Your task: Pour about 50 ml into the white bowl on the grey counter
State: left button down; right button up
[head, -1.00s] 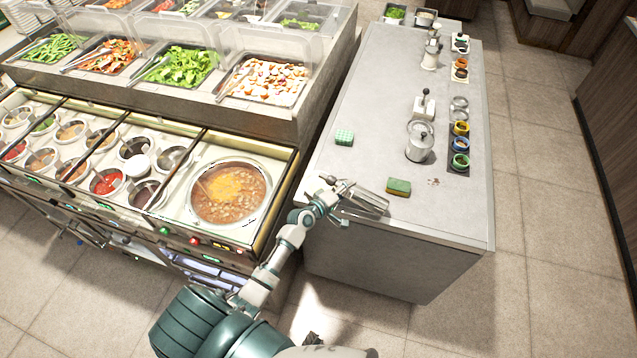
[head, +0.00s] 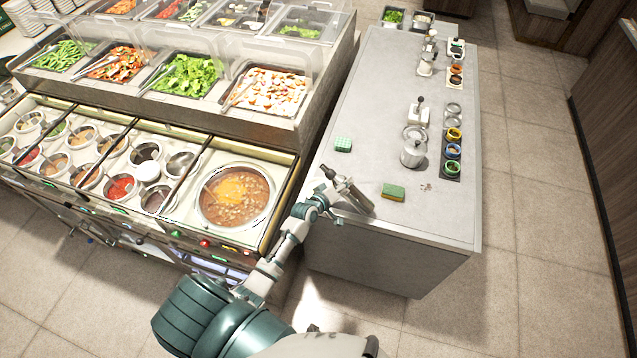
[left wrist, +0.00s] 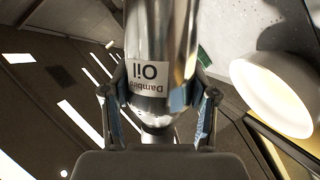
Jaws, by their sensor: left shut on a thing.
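A metal oil bottle (head: 356,196) is held over the near left end of the grey counter (head: 375,90). It is tilted, its narrow end toward the upper left. Its label reads "Oil" upside down in the left wrist view (left wrist: 150,75). My left gripper (head: 322,199) is shut around the bottle; its fingers show on both sides in the left wrist view (left wrist: 160,100). I cannot make out a white bowl on the counter in the head view. My right gripper is not in view.
A green-yellow sponge (head: 393,192) lies right of the bottle; a green checkered block (head: 343,144) lies behind it. A metal pot (head: 412,148) and a rack of small cups (head: 453,150) stand farther back. A soup well (head: 237,225) is left, across a gap.

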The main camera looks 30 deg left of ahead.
aim_at(341, 180)
pick_arm(q)
jog(key=shift+s+a+r+m+y, duration=0.1)
jog(key=shift+a+r+m+y, duration=0.4)
jog(key=shift+r+m, duration=0.25)
jog(key=shift+r+m+y, duration=0.2)
jog(key=shift+m+y, duration=0.1)
jog(key=shift+m, duration=0.15)
jog(key=shift+d+r+m+g+y, duration=0.15)
jog(key=shift+r+m+g+y, duration=0.25)
jog(key=shift+m, duration=0.4)
jog(key=shift+d+r+m+y, duration=0.15)
jog(key=shift+r+m+y, duration=0.1)
jog(key=shift+m+y, duration=0.85)
jog(key=shift+m, duration=0.5)
jog(key=shift+r, duration=2.15)
jog(key=shift+f, duration=0.1)
